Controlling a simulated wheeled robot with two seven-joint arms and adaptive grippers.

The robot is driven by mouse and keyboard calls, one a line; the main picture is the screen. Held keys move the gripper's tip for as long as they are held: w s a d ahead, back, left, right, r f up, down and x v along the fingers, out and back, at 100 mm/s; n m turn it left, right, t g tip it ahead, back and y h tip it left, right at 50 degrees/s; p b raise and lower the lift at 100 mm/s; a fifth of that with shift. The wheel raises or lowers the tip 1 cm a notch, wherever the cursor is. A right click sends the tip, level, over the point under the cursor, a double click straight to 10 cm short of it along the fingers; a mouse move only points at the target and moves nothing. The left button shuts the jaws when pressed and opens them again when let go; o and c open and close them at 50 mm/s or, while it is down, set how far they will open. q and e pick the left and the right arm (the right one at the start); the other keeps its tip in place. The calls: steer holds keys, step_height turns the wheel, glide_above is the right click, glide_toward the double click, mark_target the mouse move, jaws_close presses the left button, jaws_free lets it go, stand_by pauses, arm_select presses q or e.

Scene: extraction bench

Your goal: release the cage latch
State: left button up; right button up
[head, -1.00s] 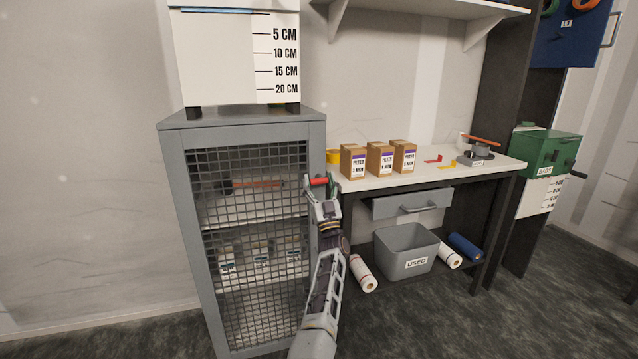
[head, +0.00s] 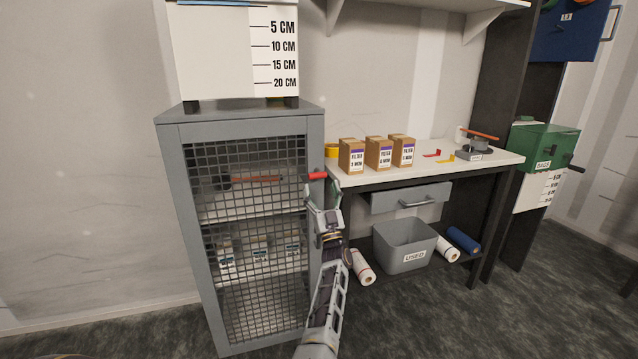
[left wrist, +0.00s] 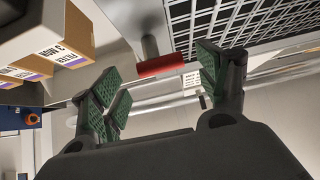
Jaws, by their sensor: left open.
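The grey cage (head: 315,150) stands at the left with its mesh door (head: 250,205) shut. Its red latch handle (head: 317,175) sticks out sideways at the door's right edge, near the top. It also shows in the left wrist view (left wrist: 160,65), red on a grey stub, lying level between and beyond the fingertips. My left gripper (head: 322,190) is open and empty, just below and in front of the latch. In the left wrist view (left wrist: 160,78) its green pads stand apart on both sides of the latch, with no contact visible. My right gripper is not in view.
A white box with a centimetre scale (head: 225,50) stands on the cage. Right of it, a bench (head: 440,174) holds several filter boxes (head: 378,153). A grey bin (head: 404,245) and paper rolls (head: 362,267) lie below. Open floor lies in front.

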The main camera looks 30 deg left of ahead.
arm_select(q)
steer(key=shift+v, duration=1.15)
steer(key=shift+d+f, duration=0.1)
steer(key=shift+d, duration=0.05)
